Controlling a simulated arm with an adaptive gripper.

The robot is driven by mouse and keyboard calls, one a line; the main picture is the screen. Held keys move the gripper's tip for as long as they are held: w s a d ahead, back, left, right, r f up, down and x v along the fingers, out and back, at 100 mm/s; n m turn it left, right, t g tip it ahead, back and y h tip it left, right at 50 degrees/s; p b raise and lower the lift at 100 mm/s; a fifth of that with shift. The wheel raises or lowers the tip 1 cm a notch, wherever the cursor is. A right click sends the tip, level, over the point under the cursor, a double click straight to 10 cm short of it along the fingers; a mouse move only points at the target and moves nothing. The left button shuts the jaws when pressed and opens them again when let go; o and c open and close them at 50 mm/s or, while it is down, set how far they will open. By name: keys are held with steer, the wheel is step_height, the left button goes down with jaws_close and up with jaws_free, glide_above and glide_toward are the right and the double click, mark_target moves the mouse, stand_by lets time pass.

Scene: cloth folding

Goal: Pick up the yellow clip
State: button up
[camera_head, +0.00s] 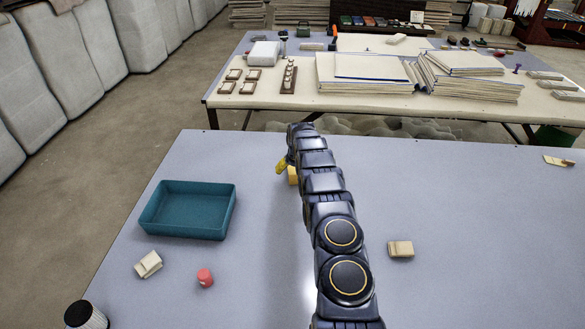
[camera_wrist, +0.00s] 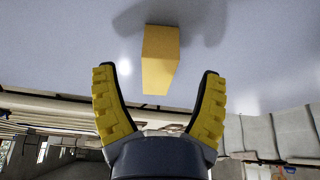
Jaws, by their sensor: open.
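The yellow clip (camera_head: 293,176) looks like a small plain yellow block on the grey table, partly hidden behind my arm in the head view. In the wrist view the yellow clip (camera_wrist: 161,52) stands ahead of my gripper, roughly centred between the fingers. My gripper (camera_wrist: 158,71) is open, with a ribbed yellow finger on each side and clear gaps to the clip. In the head view my gripper (camera_head: 282,165) is mostly hidden by my arm; a yellow finger shows just left of the clip. I see no contact.
A teal tray (camera_head: 187,231) stands on the left of the table (camera_head: 450,200). A cream block (camera_head: 148,264) and a red piece (camera_head: 205,277) lie in front of it. A beige block (camera_head: 400,249) lies right of my arm. A cluttered second table stands behind.

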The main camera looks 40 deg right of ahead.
steer(key=shift+x, duration=0.95)
steer(key=shift+d+f, duration=0.1)
steer(key=shift+f, duration=0.15)
steer(key=c, duration=1)
